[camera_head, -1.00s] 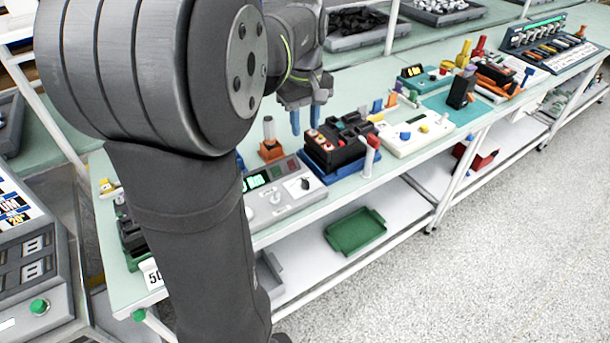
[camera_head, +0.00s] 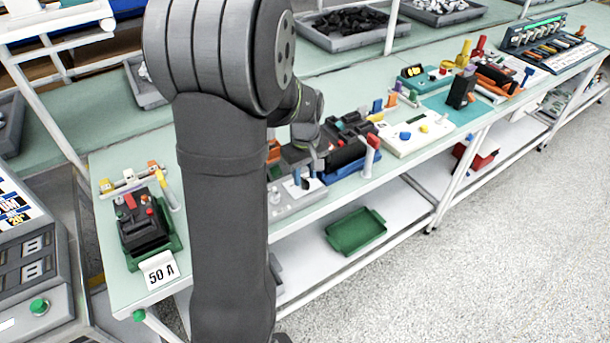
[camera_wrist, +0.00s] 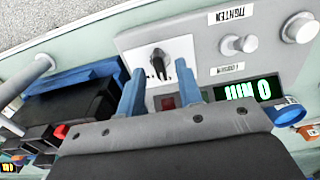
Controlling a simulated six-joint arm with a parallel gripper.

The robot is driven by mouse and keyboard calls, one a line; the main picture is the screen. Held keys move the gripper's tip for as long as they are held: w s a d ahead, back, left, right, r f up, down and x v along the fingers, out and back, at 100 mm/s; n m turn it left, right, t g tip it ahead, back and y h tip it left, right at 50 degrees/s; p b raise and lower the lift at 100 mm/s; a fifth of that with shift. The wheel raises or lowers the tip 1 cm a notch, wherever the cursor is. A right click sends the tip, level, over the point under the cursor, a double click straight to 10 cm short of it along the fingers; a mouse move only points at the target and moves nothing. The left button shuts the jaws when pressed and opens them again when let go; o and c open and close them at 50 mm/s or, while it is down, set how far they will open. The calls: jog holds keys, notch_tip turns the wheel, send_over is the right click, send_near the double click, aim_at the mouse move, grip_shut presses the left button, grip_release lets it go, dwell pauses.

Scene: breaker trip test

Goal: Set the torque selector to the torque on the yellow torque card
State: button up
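The torque selector (camera_wrist: 158,62) is a black knob on a white plate, set in a grey control box (camera_wrist: 205,50) that also shows in the head view (camera_head: 284,207). My gripper (camera_wrist: 160,72) is open, with its two blue fingers apart. In the wrist view the knob lies between and just beyond the fingertips; I cannot tell whether they touch it. I cannot make out a yellow torque card.
A black breaker in a blue cradle (camera_wrist: 75,75) stands close beside the box. Two round grey knobs (camera_wrist: 240,37) rise on its other side. A second breaker (camera_head: 143,222) in a green holder stands near a 50 A card (camera_head: 160,271) at the bench's left end.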

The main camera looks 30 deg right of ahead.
jog(key=shift+f, duration=0.45)
jog(key=shift+c, duration=0.2)
grip_shut()
jog(key=shift+m, duration=0.3)
jog(key=m, duration=0.4)
jog(key=shift+m, duration=2.1)
